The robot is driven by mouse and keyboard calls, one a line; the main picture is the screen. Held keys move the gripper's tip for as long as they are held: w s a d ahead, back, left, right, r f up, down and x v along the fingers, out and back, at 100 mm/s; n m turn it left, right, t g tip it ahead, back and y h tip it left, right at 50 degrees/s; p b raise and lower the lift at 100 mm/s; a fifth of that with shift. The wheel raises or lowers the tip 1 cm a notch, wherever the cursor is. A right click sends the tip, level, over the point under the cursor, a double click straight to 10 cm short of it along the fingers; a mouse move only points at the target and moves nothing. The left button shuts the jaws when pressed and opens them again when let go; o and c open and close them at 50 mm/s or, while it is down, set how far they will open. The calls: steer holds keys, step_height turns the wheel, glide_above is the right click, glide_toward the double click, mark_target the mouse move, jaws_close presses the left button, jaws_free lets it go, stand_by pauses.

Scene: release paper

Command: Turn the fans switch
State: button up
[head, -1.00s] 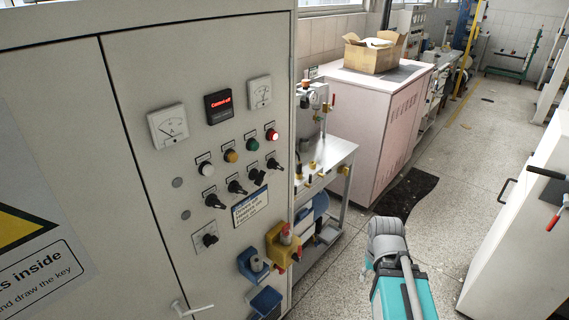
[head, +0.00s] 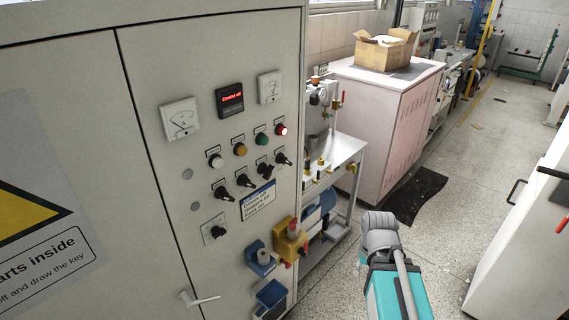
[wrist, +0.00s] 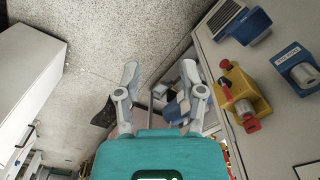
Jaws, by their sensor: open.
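The control panel on the grey cabinet (head: 150,150) carries a row of black rotary switches, with knobs such as one at the left (head: 221,194), one in the middle (head: 243,181) and one at the right (head: 284,160). Another single black switch (head: 216,231) sits lower left on its own plate. The small labels are too small to read, so I cannot tell which switch is the fans one. My gripper (wrist: 160,75) is open and empty in the wrist view, pointing over the floor beside the cabinet, apart from the panel. In the head view only my arm shows, right of the cabinet.
A yellow box with a red button (wrist: 240,97) and blue sockets (wrist: 297,70) stick out of the cabinet's lower front. A metal bench (head: 338,158) and pink cabinet (head: 385,110) stand behind. A white cabinet (head: 525,240) is at right. Floor between is mostly clear.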

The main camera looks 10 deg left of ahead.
steer(key=shift+w+a, duration=0.1)
steer(key=shift+a, duration=0.3)
steer(key=n+t+y+p, duration=0.9)
steer(key=n+t, duration=0.3)
steer(key=n, duration=0.5)
glide_toward(289, 163)
steer(key=v, duration=0.3)
steer(key=shift+a+r, duration=0.1)
steer(key=shift+r, duration=0.1)
steer(key=b+x, duration=0.4)
steer(key=x, duration=0.9)
steer(key=shift+w+a+f, duration=0.2)
